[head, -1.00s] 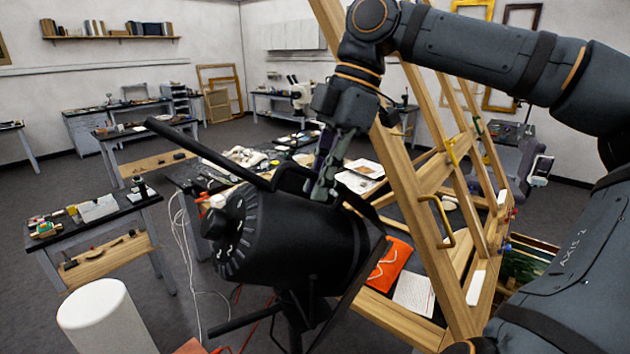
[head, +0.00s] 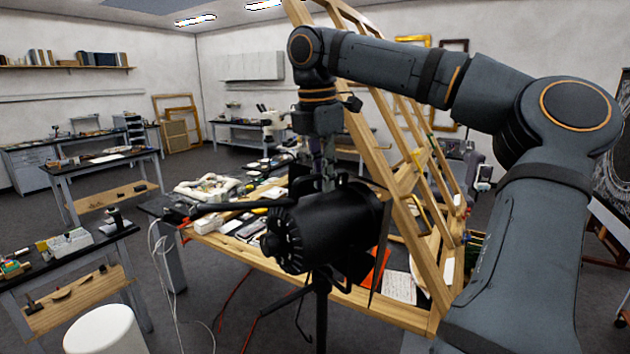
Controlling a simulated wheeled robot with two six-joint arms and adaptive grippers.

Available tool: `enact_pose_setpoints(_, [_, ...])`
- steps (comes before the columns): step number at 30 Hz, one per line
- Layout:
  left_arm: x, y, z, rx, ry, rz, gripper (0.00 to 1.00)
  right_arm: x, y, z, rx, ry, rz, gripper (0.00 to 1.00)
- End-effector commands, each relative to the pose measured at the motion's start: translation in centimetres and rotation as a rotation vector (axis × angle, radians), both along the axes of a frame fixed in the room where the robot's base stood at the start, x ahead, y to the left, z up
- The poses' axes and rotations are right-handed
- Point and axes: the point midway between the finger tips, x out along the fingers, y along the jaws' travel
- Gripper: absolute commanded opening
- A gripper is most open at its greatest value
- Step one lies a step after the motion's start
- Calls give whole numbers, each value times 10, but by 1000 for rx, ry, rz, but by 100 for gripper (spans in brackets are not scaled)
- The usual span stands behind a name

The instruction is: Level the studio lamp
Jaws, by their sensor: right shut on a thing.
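The studio lamp (head: 325,228) is a black cylindrical housing on a dark stand (head: 321,310) in the middle of the head view. Its ribbed back end with a knob faces left and towards me. A black bar (head: 225,206) reaches left from it, almost level in the picture. A dark flat flap stands at its right end. My right gripper (head: 322,180) comes down from above and is shut at the lamp's top, apparently on its handle; the fingertips are partly hidden against the dark housing. My left gripper is out of view.
A wooden easel frame (head: 430,265) leans close behind and right of the lamp. A cluttered worktable (head: 250,262) stands behind it. Cables and red stand legs lie on the floor. A white round-topped object (head: 105,331) is at lower left. Side tables (head: 75,264) stand left.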

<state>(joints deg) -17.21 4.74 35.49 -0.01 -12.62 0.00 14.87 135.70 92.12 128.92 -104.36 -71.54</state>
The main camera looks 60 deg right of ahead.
Motion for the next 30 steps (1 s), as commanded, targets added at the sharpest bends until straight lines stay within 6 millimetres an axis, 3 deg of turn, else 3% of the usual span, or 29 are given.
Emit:
enact_pose_setpoints(4, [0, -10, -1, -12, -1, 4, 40, -1, -2, -1, -40, 15, 1, 0])
enact_pose_setpoints(19, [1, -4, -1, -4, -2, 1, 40, -1, -4, -1, -59, 22, 0, 0])
enact_pose_setpoints(20, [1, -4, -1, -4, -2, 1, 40, -1, -4, -1, -59, 22, 0, 13])
enact_pose_setpoints(25, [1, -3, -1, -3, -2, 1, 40, -1, -4, -1, -58, 22, 0, 36])
enact_pose_setpoints(30, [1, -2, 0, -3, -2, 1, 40, -1, -4, -1, -58, 22, 0, 36])
